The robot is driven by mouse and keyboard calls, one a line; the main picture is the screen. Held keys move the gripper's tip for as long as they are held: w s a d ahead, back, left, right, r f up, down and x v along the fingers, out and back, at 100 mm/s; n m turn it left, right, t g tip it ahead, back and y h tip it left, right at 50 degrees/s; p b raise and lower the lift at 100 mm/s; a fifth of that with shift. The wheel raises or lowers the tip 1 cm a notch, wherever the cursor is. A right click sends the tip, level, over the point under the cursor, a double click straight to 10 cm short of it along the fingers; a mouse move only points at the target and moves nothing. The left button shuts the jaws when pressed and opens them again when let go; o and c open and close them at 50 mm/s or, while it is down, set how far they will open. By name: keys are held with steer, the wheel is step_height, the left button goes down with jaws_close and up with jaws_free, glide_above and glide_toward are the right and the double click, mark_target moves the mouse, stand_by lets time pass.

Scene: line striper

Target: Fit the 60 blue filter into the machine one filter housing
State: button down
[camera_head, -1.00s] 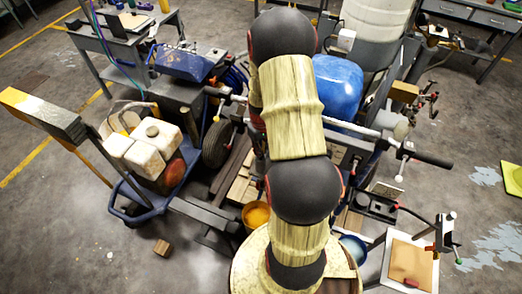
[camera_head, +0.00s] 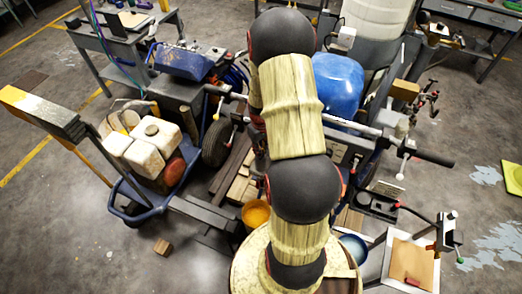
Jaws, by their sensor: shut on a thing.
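The machine is a line striper with a blue tank (camera_head: 338,85) and a long handlebar (camera_head: 425,157), standing beyond my arm. My arm (camera_head: 297,190) rises from the bottom centre and bends away over the middle of the machine. Its far end and my gripper are hidden behind the arm's own links. I cannot see the 60 blue filter. I cannot make out the filter housing of machine one; the middle of the machine is covered by my arm.
A blue cart (camera_head: 150,205) with white jugs (camera_head: 150,145) stands at left. A yellow bucket (camera_head: 256,213) and a pale-blue bucket (camera_head: 353,246) flank my arm. A tray-like board (camera_head: 388,268) is at lower right. A wooden block (camera_head: 162,247) lies on open floor at lower left.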

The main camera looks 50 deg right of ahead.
steer(key=shift+f+b, duration=0.3)
steer(key=shift+f, duration=0.2)
steer(key=c, duration=1.7)
jaws_free()
steer(key=shift+o, duration=0.8)
steer(key=shift+o, duration=0.8)
steer(key=shift+r+p, duration=2.3)
steer(key=shift+r, duration=1.25)
